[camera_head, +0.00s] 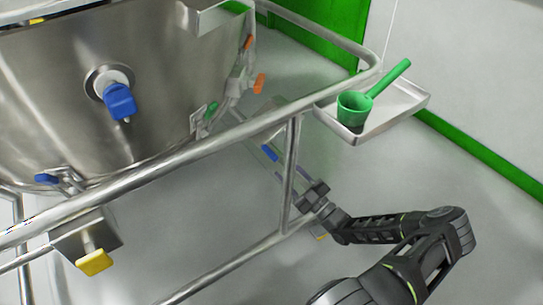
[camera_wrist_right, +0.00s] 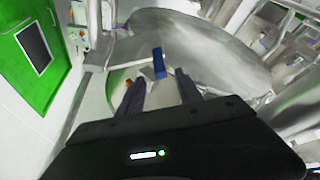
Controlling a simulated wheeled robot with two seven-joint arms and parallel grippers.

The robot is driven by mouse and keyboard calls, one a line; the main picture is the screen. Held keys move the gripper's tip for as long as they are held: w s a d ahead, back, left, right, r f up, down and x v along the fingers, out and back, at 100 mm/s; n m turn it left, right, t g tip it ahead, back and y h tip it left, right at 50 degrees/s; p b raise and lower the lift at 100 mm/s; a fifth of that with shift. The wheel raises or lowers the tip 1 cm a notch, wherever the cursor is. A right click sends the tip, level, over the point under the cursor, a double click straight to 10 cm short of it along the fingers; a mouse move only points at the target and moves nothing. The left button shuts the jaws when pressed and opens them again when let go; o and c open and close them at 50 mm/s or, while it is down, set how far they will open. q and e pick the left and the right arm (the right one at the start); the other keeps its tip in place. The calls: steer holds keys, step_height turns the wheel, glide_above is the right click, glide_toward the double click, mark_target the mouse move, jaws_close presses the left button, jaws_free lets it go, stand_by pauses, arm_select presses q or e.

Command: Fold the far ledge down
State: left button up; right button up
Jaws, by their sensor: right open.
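The far ledge is most likely the shallow steel tray (camera_head: 408,108) at the right end of the rail in the head view. It stands out level from the rail, and a green scoop (camera_head: 354,107) rests on it, its handle pointing up to the right. My right gripper (camera_head: 314,193) is low beside the rail's upright post, below and left of the tray and apart from it. In the right wrist view its two fingers (camera_wrist_right: 158,97) are spread, with nothing seen held between them. The ledge is not clearly seen in that view. My left gripper is not in view.
A large steel vessel (camera_head: 60,75) with a blue-handled valve (camera_head: 120,100) fills the left. A tubular rail (camera_head: 190,150) runs in front of it. A steel box (camera_head: 75,238) with a yellow knob (camera_head: 94,262) hangs at lower left. Floor right of the tray is clear.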

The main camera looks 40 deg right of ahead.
mark_target(271, 153)
steer(key=b+x, duration=0.1)
steer(key=x, duration=0.5)
steer(key=shift+w+b, duration=0.35)
steer(key=shift+b, duration=0.05)
steer(key=shift+w+a+r, duration=0.1)
steer(key=shift+w+r, duration=0.2)
steer(key=shift+w, duration=0.2)
steer(key=shift+c, duration=0.2)
jaws_close()
stand_by(0.6)
